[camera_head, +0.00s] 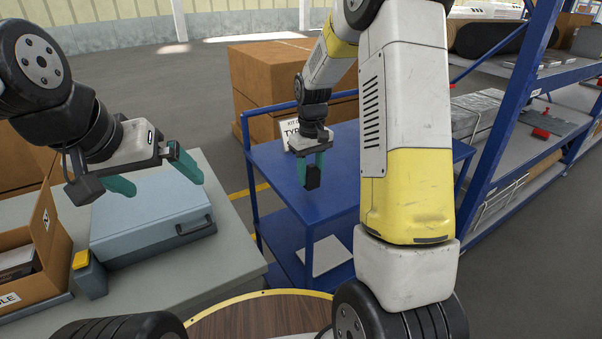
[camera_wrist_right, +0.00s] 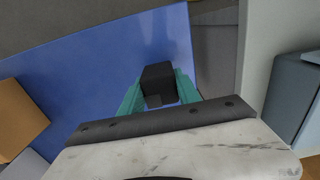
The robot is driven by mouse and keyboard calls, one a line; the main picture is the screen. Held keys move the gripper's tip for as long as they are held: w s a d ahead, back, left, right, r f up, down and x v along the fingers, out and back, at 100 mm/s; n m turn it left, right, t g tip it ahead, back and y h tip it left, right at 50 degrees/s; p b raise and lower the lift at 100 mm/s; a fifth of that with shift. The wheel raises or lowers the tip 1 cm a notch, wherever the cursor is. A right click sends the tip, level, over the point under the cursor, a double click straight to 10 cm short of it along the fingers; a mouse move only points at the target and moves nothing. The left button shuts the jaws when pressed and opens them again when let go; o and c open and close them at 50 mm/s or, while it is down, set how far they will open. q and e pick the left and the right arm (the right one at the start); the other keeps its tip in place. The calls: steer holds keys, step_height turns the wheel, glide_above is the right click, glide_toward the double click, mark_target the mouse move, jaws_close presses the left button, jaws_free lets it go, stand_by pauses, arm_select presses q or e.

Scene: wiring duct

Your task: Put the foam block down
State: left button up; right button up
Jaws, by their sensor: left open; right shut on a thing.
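A small black foam block (camera_wrist_right: 158,82) sits between the teal fingers of my right gripper (camera_wrist_right: 158,95), which is shut on it. In the head view the block (camera_head: 313,177) shows below the right gripper (camera_head: 318,165), over the blue cart's top shelf (camera_head: 270,165). I cannot tell whether it touches the shelf. My left gripper (camera_head: 150,180) is open and empty, above the grey table and the blue-grey case at the left.
The blue-grey case (camera_head: 155,215) lies on the grey table (camera_head: 232,255) beside an open cardboard box (camera_head: 50,250) and a yellow-topped container (camera_head: 88,275). A sign stands at the cart's back edge. A blue rack (camera_head: 520,90) is at the right. Much of the cart top is clear.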

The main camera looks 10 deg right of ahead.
steer(key=shift+w+d+f, duration=0.1)
steer(key=shift+f, duration=1.7)
steer(key=shift+f, duration=0.1)
steer(key=o, duration=1.3)
step_height(320, 180, up, 12)
steer(key=shift+r, duration=0.1)
step_height(320, 180, up, 5)
steer(key=t, duration=0.1)
glide_above(311, 183)
steer(key=s, duration=0.2)
steer(key=s+a+r+m+t+y, duration=0.1)
steer(key=s+r+t, duration=0.1)
steer(key=s, duration=0.8)
steer(key=s+r+m+t+y, duration=0.1)
steer(key=s+r+m+t, duration=0.1)
steer(key=s, duration=0.7)
steer(key=shift+s+a+r+t, duration=0.4)
steer(key=shift+r+t, duration=0.2)
steer(key=shift+r, duration=0.2)
